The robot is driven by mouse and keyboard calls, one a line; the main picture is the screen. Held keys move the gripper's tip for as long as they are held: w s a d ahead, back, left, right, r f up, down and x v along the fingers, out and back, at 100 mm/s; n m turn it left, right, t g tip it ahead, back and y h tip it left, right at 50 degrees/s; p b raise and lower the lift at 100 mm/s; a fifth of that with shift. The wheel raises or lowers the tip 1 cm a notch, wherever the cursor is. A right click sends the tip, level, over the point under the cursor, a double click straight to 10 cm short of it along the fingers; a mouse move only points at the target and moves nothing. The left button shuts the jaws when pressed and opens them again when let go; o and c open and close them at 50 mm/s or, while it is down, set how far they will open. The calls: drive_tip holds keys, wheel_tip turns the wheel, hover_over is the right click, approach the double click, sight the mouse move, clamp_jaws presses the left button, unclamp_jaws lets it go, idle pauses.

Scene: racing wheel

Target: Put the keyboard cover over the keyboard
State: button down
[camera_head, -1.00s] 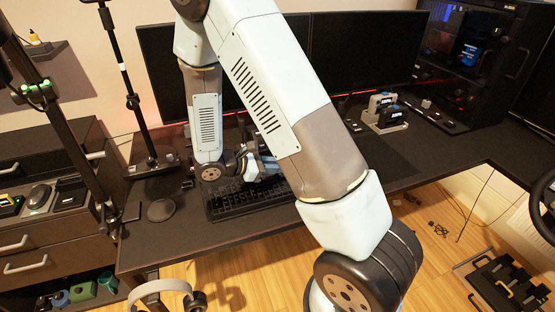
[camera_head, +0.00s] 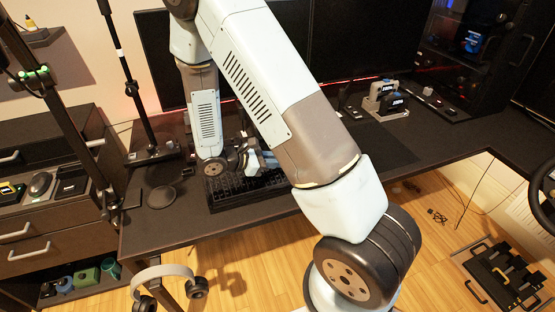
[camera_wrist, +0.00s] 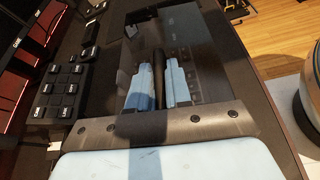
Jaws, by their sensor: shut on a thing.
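My gripper (camera_wrist: 158,88) is shut on the dark bar-like handle (camera_wrist: 157,66) of a see-through dark panel, which looks like the keyboard cover (camera_wrist: 222,75). In the wrist view the panel spreads on both sides of my fingers, and rows of keys of the keyboard (camera_wrist: 145,14) show faintly through it. In the head view the black keyboard (camera_head: 232,188) lies near the desk's front edge, with my gripper (camera_head: 262,161) low over its back part. My arm hides some of its right side. I cannot tell whether the panel touches the keyboard or hovers above it.
A black button pad (camera_wrist: 62,92) is left of the panel in the wrist view. Monitors (camera_head: 345,55) stand behind my arm. A round dark pad (camera_head: 161,197) and a stand lie to the left. Headphones (camera_head: 163,274) hang at the desk front. The desk (camera_head: 440,160) right of my arm is partly clear.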

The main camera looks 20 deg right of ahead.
drive_tip(key=shift+f, duration=0.1)
drive_tip(key=c, duration=1)
unclamp_jaws()
drive_tip(key=v, duration=1.3)
drive_tip(key=shift+a, duration=0.4)
drive_tip(key=s+d+r+m+t+y, duration=0.1)
drive_tip(key=s+d+r+m+y, duration=0.3)
drive_tip(key=r, duration=0.5)
drive_tip(key=s+d+r+m+t+y, duration=0.2)
drive_tip(key=s+d+r+m+y, duration=0.3)
drive_tip(key=r, duration=0.5)
drive_tip(key=s+d+r+m+t+y, duration=0.1)
drive_tip(key=s+d+r+m+y, duration=0.3)
drive_tip(key=s+r+m, duration=0.3)
drive_tip(key=shift+s+d+r+t+y, duration=0.15)
drive_tip(key=shift+s+d+r, duration=0.1)
drive_tip(key=shift+s+r, duration=0.45)
drive_tip(key=shift+s+d+r+t+y, duration=0.15)
drive_tip(key=shift+s+d+r, duration=0.05)
drive_tip(key=shift+s+r, duration=0.45)
